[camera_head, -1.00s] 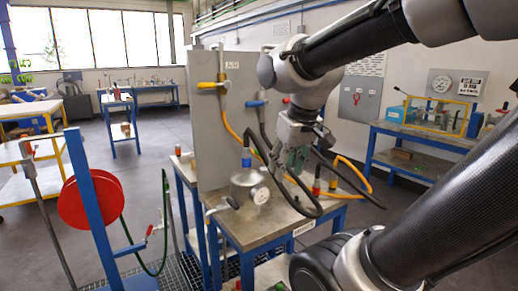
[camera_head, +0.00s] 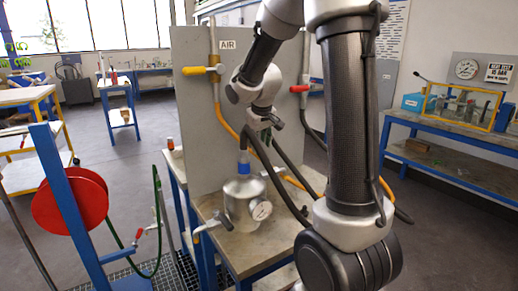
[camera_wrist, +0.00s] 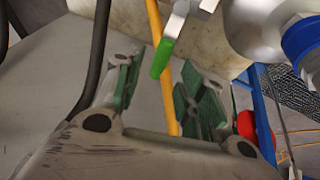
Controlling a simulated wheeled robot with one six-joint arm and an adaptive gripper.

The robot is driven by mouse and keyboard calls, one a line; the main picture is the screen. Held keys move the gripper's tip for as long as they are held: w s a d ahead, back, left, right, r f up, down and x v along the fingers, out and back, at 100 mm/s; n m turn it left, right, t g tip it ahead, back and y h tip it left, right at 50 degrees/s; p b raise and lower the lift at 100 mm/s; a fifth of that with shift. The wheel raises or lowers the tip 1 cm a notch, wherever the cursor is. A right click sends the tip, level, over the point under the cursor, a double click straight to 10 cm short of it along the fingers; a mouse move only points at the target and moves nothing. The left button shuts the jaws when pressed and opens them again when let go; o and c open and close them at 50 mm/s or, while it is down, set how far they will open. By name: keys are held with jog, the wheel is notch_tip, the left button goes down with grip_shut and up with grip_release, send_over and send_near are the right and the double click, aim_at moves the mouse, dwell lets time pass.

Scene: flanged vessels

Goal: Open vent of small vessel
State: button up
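The small vessel (camera_head: 240,208) is a silver pot with a round gauge (camera_head: 262,210) and a blue fitting on top (camera_head: 243,165). It stands on a bench below a grey panel. In the wrist view its metal body is at the upper right with a blue fitting (camera_wrist: 303,42). A small valve with a green lever (camera_wrist: 162,58) shows at the vessel's left there. My gripper (camera_wrist: 162,62) is open, with green pads; the lever's end appears between the fingertips, and contact cannot be told. In the head view my gripper (camera_head: 267,122) is small and partly hidden, above the vessel.
The grey panel (camera_head: 200,120) carries a yellow-handled valve (camera_head: 196,70) and a red-handled valve (camera_head: 299,89). Dark and orange hoses (camera_head: 290,190) hang right of the vessel. A red reel (camera_head: 70,205) on a blue post stands at left. The bench (camera_head: 265,250) has bare room in front.

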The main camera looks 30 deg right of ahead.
aim_at(259, 151)
jog(key=shift+x, duration=1.95)
grip_shut()
